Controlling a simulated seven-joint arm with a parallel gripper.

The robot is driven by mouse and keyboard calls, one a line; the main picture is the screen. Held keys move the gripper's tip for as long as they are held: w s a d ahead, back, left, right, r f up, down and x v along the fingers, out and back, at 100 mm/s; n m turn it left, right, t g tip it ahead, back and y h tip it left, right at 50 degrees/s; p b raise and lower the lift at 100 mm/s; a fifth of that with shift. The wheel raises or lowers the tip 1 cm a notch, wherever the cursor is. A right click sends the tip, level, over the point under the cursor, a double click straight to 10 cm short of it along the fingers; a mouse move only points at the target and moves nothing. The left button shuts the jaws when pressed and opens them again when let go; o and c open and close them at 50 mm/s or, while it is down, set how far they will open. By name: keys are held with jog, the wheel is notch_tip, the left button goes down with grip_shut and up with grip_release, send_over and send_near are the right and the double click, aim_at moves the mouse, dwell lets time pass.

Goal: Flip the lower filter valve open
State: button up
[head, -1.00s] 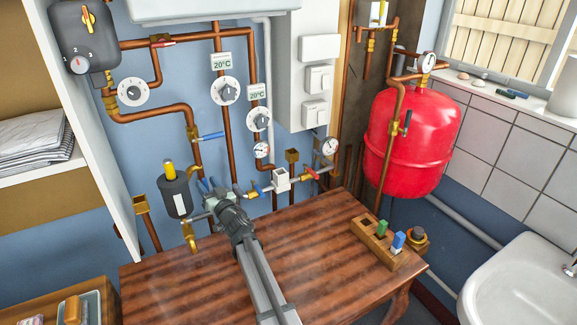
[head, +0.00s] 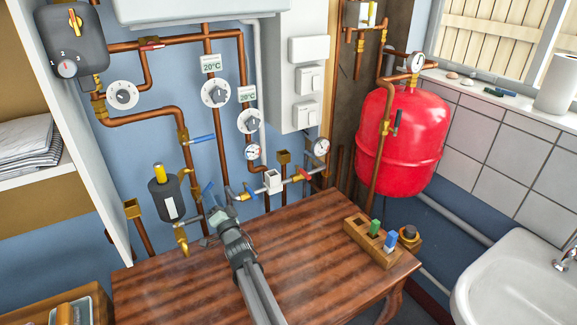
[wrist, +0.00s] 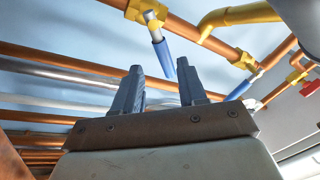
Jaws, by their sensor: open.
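The dark filter canister (head: 167,200) with a brass cap stands on the pipes left of my gripper. A brass valve with a blue lever (head: 209,192) shows just beyond my gripper; in the wrist view a blue lever (wrist: 163,54) hangs from a yellow brass valve body (wrist: 142,12), pointing down towards the gap between my fingers. My gripper (head: 214,214) is over the back of the wooden table, close to the pipes. In the wrist view its two dark fingers (wrist: 160,85) are apart, with nothing between them. The lever looks beyond the fingertips; contact cannot be told.
Another blue lever (head: 202,138) sits higher on the vertical pipe, and one more (head: 252,188) lies to the right. Copper pipes crowd the wall. The wooden table (head: 310,240) is mostly clear, with a block of colored pegs (head: 369,242) at right. A red tank (head: 403,140) hangs behind.

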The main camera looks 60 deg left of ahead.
jog(key=v, duration=0.9)
jog(key=w+r+n+t+h, duration=0.1)
jog(key=w+r+n+t, duration=0.1)
jog(key=w+r, duration=0.6)
jog(key=w+d+r+m+t, duration=0.1)
jog(key=w+d+r+t, duration=0.4)
jog(key=w+r, duration=0.4)
jog(key=w, duration=0.2)
jog(key=shift+w+d+r+m, duration=0.3)
jog(key=shift+w+d+m, duration=0.05)
jog(key=shift+m, duration=0.05)
